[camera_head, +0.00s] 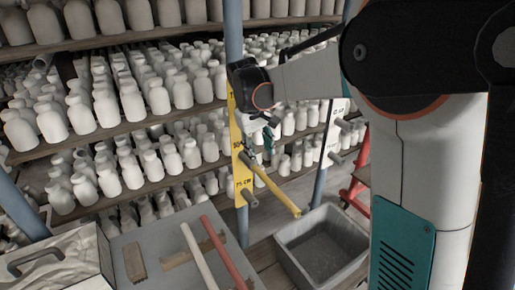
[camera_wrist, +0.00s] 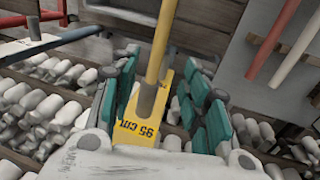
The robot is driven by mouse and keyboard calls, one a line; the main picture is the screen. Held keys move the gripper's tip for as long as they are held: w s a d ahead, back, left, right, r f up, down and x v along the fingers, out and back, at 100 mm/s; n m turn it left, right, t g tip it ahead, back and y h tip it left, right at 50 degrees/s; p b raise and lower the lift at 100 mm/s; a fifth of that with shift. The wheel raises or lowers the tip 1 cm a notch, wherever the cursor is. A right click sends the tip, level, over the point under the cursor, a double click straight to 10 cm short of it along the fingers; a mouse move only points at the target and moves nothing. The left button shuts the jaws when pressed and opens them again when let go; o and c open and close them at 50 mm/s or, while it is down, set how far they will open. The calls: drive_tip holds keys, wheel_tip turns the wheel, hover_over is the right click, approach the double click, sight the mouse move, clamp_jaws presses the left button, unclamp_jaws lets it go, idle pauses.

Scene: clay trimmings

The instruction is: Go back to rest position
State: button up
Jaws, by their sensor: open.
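My gripper (camera_head: 262,138) is high in front of the yellow height board in the head view, its fingers small and partly hard to make out. In the wrist view my gripper (camera_wrist: 163,88) is open, with teal pads apart on both sides. Nothing is clearly held. In the head view the yellow rod (camera_head: 275,190) sticks out from the yellow board (camera_head: 243,183), below my gripper.
Shelves of white bottles (camera_head: 130,105) fill the back. A grey bin (camera_head: 322,248) stands on the floor side at lower right. A red rod (camera_head: 222,253) and a white rod (camera_head: 198,255) lie over a grey surface at the bottom. A blue post (camera_head: 233,35) stands behind my gripper.

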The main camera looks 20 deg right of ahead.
drive_tip(key=s+r+m+t+y, duration=0.1)
drive_tip(key=s+r+t, duration=0.35)
drive_tip(key=s, duration=0.95)
drive_tip(key=s+a+f+m+t+y, duration=0.1)
drive_tip(key=s+a+f+t, duration=0.1)
drive_tip(key=s, duration=1.1)
drive_tip(key=shift+f+m, duration=0.35)
drive_tip(key=shift+m, duration=0.05)
